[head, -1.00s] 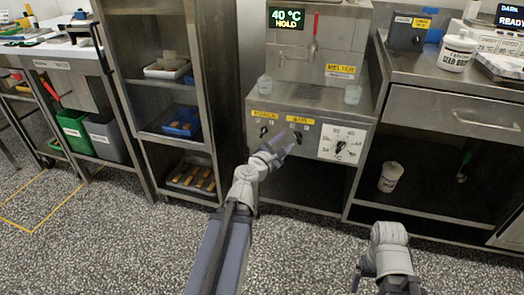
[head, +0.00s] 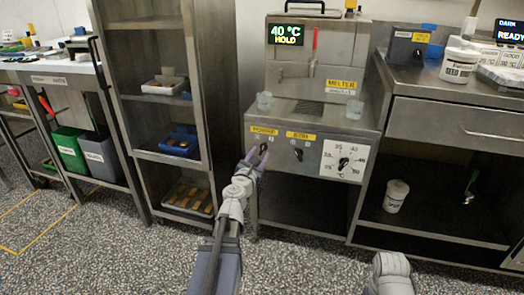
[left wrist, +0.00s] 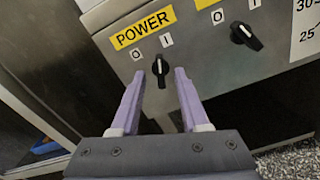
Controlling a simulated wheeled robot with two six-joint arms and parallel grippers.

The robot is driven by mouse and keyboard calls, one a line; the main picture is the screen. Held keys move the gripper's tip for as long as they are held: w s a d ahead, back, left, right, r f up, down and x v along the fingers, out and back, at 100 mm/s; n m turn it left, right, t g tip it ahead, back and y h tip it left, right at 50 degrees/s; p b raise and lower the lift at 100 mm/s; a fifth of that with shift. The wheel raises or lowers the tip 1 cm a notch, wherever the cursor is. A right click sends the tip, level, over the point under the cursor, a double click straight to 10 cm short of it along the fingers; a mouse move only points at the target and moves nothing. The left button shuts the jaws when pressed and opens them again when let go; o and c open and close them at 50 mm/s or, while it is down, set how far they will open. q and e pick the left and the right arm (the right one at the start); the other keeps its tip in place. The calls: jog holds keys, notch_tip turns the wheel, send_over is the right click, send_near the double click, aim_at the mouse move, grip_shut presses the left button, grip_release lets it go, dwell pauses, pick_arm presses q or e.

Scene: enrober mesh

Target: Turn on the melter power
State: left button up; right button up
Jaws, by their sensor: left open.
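The melter (head: 308,110) is a steel cabinet whose lit display reads 40 °C HOLD. Its black power knob (left wrist: 160,71) sits below a yellow POWER label with 0 and 1 marks; I cannot tell surely which mark it points to. In the head view the knob (head: 263,148) shows just beyond my left gripper (head: 256,161). In the left wrist view my left gripper (left wrist: 158,74) is open, one finger on each side of the knob in the picture. Whether the fingers touch it or stand short of it is unclear. My right gripper is out of view.
A second black knob (head: 298,154) and a white temperature dial (head: 345,161) are to the right on the same panel. Glass cups (head: 264,101) stand on the ledge above. A shelf rack (head: 165,60) stands left, a steel bench (head: 455,120) right.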

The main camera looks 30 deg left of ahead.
aim_at(263, 149)
pick_arm(q)
jog(key=x, duration=0.4)
jog(key=shift+s, duration=0.1)
grip_shut()
